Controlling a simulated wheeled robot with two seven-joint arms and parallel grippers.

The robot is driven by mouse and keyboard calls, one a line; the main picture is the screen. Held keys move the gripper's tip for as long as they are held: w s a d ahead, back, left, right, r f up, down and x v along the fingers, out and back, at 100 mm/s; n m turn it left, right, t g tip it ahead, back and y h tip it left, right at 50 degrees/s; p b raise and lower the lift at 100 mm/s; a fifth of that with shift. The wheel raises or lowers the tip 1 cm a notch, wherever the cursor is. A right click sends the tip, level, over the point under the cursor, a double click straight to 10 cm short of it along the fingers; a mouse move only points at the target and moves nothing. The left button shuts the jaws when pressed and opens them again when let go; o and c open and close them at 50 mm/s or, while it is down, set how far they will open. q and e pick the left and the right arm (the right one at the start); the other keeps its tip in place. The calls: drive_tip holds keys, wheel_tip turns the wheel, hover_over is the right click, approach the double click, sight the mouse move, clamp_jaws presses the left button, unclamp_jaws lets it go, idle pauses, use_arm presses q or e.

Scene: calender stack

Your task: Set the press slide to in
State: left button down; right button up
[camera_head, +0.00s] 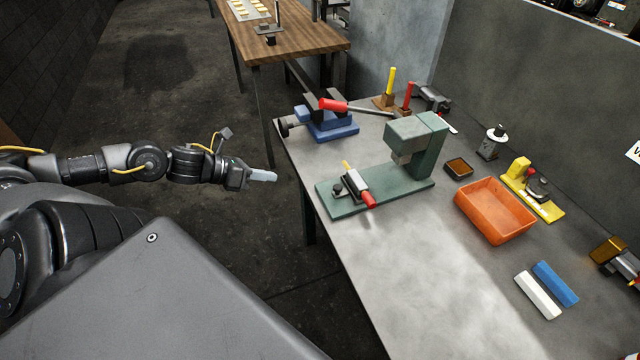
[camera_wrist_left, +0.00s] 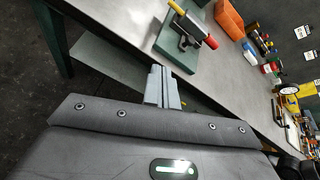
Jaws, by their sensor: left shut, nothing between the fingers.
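The green press (camera_head: 419,150) stands on the grey metal table, its upright and head at the right end of a long green base. On the left part of the base is the slide (camera_head: 355,186), a pale block with a red end and a yellow end, beside a black knob. The slide sits out in front of the press head, not under it. It also shows in the left wrist view (camera_wrist_left: 190,30). My left gripper (camera_head: 272,176) is shut and empty, left of the table edge and apart from the press. It shows in the wrist view (camera_wrist_left: 163,88) too. My right gripper is not in view.
A blue vise (camera_head: 328,124) with a red-handled tool lies behind the press. An orange bin (camera_head: 494,211), a yellow fixture (camera_head: 532,190), and white (camera_head: 537,295) and blue (camera_head: 555,283) bars are to the right. The table's front middle is clear.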

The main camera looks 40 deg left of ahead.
use_arm(q)
drive_tip(key=s+d+r+m+h, duration=0.2)
drive_tip(key=d+m, duration=0.2)
drive_tip(key=m, duration=0.1)
drive_tip(key=shift+m, duration=0.7)
drive_tip(key=b+x, duration=0.2)
drive_tip(key=x, duration=0.4)
drive_tip(key=b+x, duration=0.2)
drive_tip(key=x, duration=0.4)
drive_tip(key=shift+w+a+f, duration=0.1)
drive_tip(key=shift+w+f, duration=0.05)
drive_tip(key=shift+w, duration=0.3)
drive_tip(key=shift+x, duration=0.8)
